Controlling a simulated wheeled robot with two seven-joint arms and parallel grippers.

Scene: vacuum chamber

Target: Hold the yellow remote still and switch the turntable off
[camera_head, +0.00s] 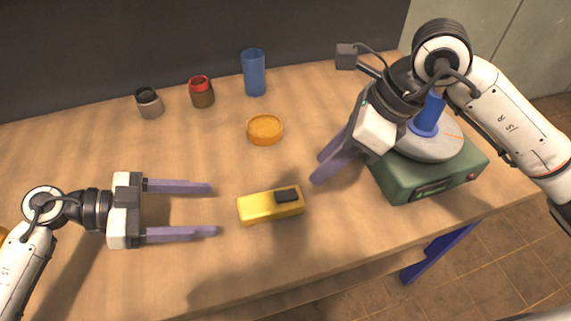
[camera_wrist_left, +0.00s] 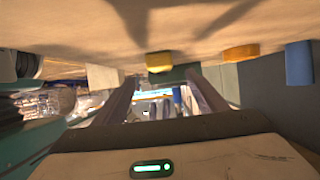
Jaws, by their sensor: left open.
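The yellow remote (camera_head: 258,208) lies on the wooden table near its front edge, with a dark block at its right end. It also shows in the left wrist view (camera_wrist_left: 159,62). My left gripper (camera_head: 215,210) is open and empty, its two purple fingers pointing at the remote's left end with a small gap. The green turntable (camera_head: 405,182) stands at the right, with a grey disc on top bearing a blue part. My right gripper (camera_head: 322,170) is between the remote and the turntable, above the table; its finger gap is unclear because the fingers overlap.
A blue cup (camera_head: 254,73), a red-topped jar (camera_head: 201,92), a grey jar (camera_head: 149,102) and an orange round dish (camera_head: 265,129) stand behind the remote. A small dark box (camera_head: 346,56) with a cable is at the back right.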

